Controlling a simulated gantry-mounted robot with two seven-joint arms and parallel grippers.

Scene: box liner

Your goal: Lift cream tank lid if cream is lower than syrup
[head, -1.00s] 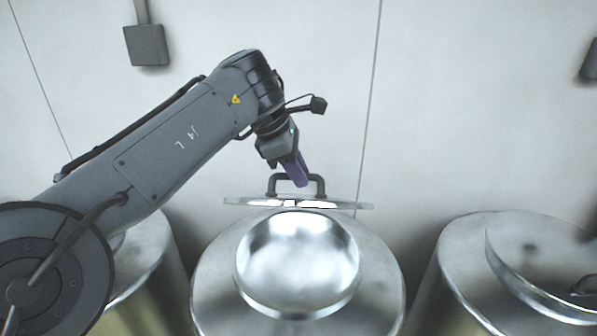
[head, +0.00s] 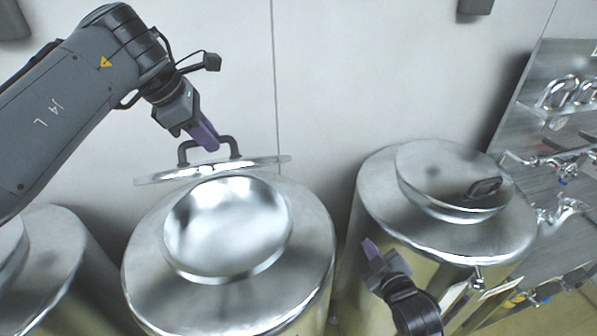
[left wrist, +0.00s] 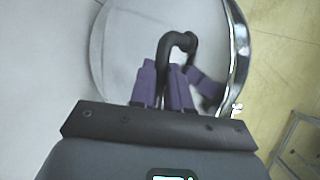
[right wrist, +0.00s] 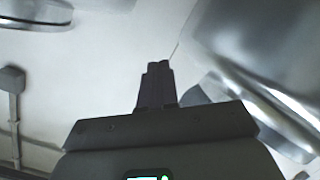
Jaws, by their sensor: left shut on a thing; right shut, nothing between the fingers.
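My left gripper (head: 210,142) is shut on the dark handle (head: 184,152) of a round metal lid (head: 160,177). The lid is off, held tilted at the back edge of the middle tank (head: 150,290). That tank's round opening (head: 228,230) shows a smooth, pale, shiny surface; I cannot tell a liquid level. The left wrist view shows the purple fingers (left wrist: 168,78) at the handle (left wrist: 176,42). My right gripper (head: 371,250) is shut and empty, in front of the right tank (head: 385,190). The right tank's lid (head: 425,165) is on. No label tells which tank holds cream.
A third tank (head: 50,255) stands at the left edge, partly cut off. Pipes and taps (head: 560,95) on a metal panel are at the right. A pale wall (head: 350,70) stands close behind the tanks.

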